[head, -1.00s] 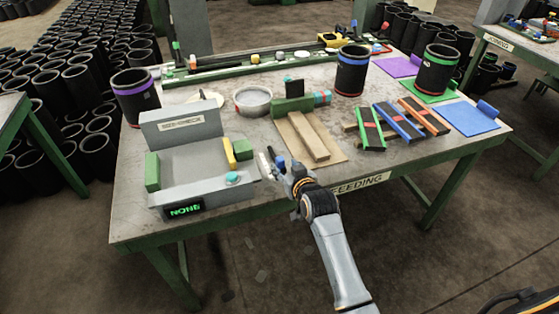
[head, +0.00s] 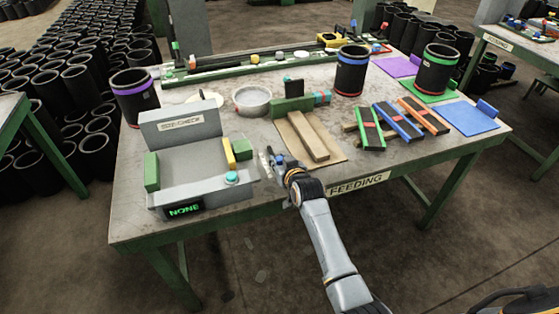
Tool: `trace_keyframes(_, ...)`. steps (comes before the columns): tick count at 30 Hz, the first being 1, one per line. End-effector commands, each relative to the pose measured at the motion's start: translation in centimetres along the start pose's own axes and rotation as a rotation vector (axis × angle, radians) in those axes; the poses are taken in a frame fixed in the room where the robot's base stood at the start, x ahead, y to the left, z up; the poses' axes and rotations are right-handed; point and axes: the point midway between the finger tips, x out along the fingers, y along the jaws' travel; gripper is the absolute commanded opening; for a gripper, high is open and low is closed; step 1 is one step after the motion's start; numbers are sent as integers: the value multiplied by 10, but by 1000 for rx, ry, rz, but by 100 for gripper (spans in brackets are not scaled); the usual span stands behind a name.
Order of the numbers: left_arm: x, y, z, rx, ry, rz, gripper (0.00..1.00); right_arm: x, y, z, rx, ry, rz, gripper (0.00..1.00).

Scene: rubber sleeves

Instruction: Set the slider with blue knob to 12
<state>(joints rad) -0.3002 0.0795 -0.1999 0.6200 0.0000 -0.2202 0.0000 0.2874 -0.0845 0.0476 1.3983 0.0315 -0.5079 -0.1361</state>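A long green-framed rail assembly (head: 225,71) lies along the back edge of the table, with a small green knob (head: 177,45) at its left and a white piece (head: 301,55) farther right. A small post with blue and red (head: 353,25) stands near its right end. I cannot tell which part is the slider with the blue knob, and no scale numbers are readable. My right gripper (head: 272,162) is over the front edge of the table, right of the grey check box, far from the rail. Its fingers are too small to judge. My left gripper is not in view.
The grey size-check box (head: 185,160) has a teal button (head: 232,177) and a display reading NONE. A wooden fixture (head: 308,138), a white round dish (head: 252,99), coloured bars (head: 397,122) and upright black sleeves (head: 352,72) stand between the front edge and the rail.

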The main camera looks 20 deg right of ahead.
Motion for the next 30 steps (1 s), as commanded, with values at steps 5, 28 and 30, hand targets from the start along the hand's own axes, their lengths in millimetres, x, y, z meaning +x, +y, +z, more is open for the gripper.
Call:
trace_keyframes(5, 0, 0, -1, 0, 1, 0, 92, 0, 0, 0, 0, 0, 0, 0)
trace_keyframes(28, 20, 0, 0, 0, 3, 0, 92, 39, 0, -16, 0, -1, 0, 33)
trace_keyframes(30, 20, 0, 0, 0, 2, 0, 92, 39, 0, -16, 0, -1, 0, 47)
